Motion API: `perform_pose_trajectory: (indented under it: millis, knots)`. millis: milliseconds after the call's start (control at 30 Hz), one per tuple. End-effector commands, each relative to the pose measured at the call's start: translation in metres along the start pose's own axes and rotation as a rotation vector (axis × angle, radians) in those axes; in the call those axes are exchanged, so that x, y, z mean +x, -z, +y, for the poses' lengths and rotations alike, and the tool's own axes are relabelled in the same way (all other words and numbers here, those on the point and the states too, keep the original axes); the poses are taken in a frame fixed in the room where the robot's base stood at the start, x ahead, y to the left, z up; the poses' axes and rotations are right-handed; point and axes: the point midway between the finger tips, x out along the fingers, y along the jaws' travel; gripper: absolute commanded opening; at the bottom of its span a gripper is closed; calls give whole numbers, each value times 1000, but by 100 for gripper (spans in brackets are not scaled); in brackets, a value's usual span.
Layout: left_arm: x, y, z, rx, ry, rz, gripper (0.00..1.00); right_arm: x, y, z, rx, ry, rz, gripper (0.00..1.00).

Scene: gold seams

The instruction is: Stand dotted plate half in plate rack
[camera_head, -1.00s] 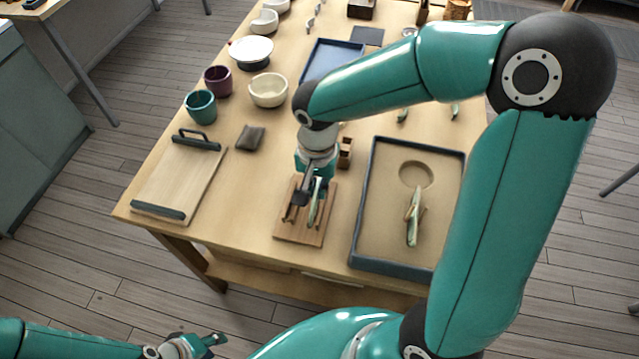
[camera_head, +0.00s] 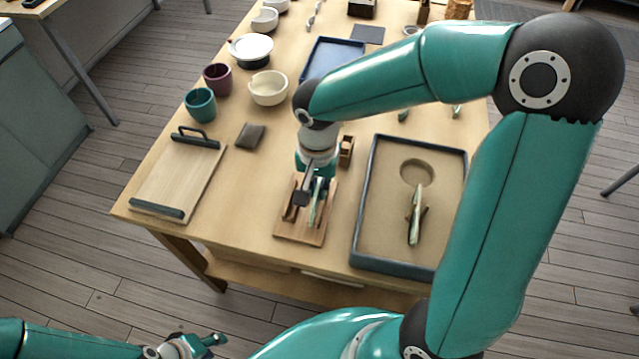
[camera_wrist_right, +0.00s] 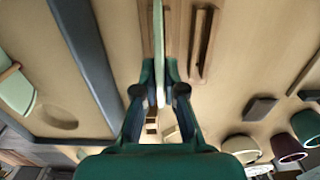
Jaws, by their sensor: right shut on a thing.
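The plate rack (camera_head: 284,234) is a wooden base with upright bars near the table's front edge. My right gripper (camera_head: 312,188) points down over it. It is shut on a pale green plate half (camera_head: 313,212), which stands on edge between the rack's bars. In the right wrist view, the plate half (camera_wrist_right: 158,50) shows edge-on between the fingers (camera_wrist_right: 160,98), beside a slotted wooden bar (camera_wrist_right: 203,42). Whether it touches the rack base is hidden, and no dots can be made out. My left gripper (camera_head: 208,344) is off the table at lower left, too small to judge.
A dark-rimmed sand tray (camera_head: 361,217) right of the rack holds another pale green piece (camera_head: 416,213) upright in a small support. A wooden board (camera_head: 179,182) with dark handles lies left. A grey pouch (camera_head: 250,136), bowls (camera_head: 269,89) and cups (camera_head: 201,106) stand further back.

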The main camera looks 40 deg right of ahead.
Motion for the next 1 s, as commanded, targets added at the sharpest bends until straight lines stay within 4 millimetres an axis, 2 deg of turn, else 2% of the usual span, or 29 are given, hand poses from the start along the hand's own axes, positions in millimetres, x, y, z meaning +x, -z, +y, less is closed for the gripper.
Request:
perform_pose_trajectory:
  millis: [1000]
  knots:
    - [11,0,-4,0,0,0,40,6,0,0,1,1,1,0]
